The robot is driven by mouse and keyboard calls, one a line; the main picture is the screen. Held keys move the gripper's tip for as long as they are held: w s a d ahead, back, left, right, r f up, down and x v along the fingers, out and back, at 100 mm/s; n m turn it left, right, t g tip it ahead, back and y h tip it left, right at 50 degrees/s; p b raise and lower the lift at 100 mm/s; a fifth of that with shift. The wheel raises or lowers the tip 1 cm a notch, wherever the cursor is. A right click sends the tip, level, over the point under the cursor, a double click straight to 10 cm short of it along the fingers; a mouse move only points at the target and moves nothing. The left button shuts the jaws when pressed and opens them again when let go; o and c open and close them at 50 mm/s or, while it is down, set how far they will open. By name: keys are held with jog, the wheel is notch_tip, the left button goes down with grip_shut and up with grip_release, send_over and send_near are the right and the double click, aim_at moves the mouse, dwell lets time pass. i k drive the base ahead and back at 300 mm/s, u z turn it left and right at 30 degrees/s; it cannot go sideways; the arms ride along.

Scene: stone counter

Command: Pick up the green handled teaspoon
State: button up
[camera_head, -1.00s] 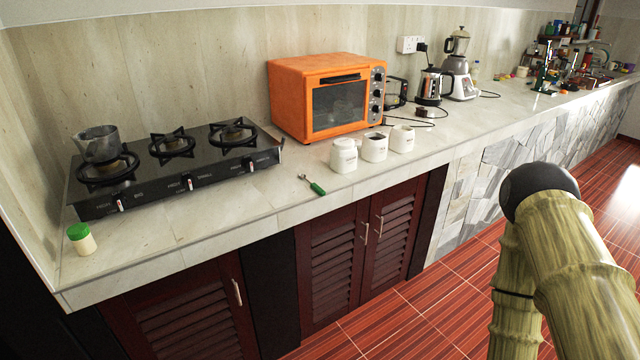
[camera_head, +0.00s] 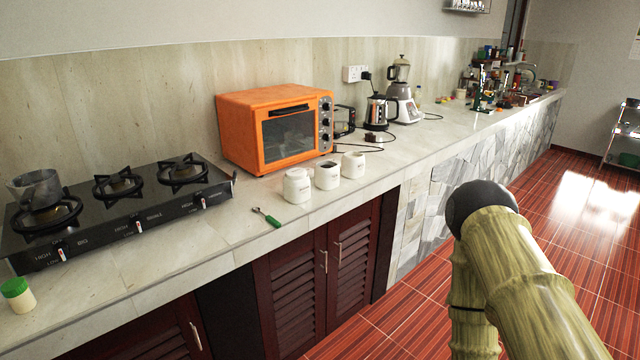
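The green-handled teaspoon (camera_head: 267,217) lies flat on the stone counter (camera_head: 185,250), close to its front edge. Its green handle points toward the front right and its metal end points back left. It lies between the gas stove and the white canisters. My arm shows at the lower right, over the floor and apart from the counter. My gripper is not in view.
The black gas stove (camera_head: 120,205) with a pot (camera_head: 38,190) stands to the left. A green-lidded jar (camera_head: 18,295) is at the front left. Three white canisters (camera_head: 297,186) stand right of the spoon, before the orange oven (camera_head: 275,128). Red floor (camera_head: 400,320) is open before the cabinets.

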aim_at(269, 218)
jog(key=z, duration=0.15)
jog(key=i, duration=0.4)
jog(key=u, duration=1.2)
